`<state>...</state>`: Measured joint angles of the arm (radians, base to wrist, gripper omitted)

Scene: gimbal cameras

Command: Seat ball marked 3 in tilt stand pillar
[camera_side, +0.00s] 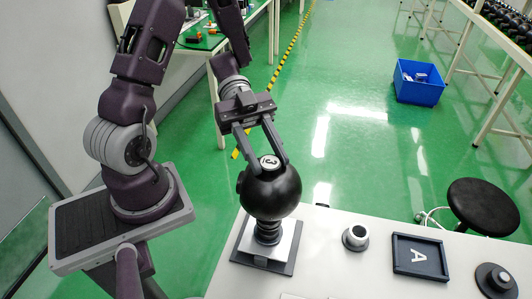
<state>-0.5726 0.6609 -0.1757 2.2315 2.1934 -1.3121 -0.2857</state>
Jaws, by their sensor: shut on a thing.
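The black ball (271,196) bears a white round label with a dark "3" on its top, facing up and toward the camera. My gripper (264,166) comes down from above with its two fingers reaching the ball's top on either side of the label; it is shut on the ball. The ball is directly above a dark ribbed pillar (268,229), which stands on a light block over a dark square base (262,264). Whether the ball rests in the pillar or just above it cannot be told from this view.
On the white table (324,262) to the right are a small ring-shaped holder (355,237), a dark tray marked "A" (400,262) and a dark round-knobbed piece (495,279). A black stool (482,206) and a blue bin (417,90) stand beyond the table.

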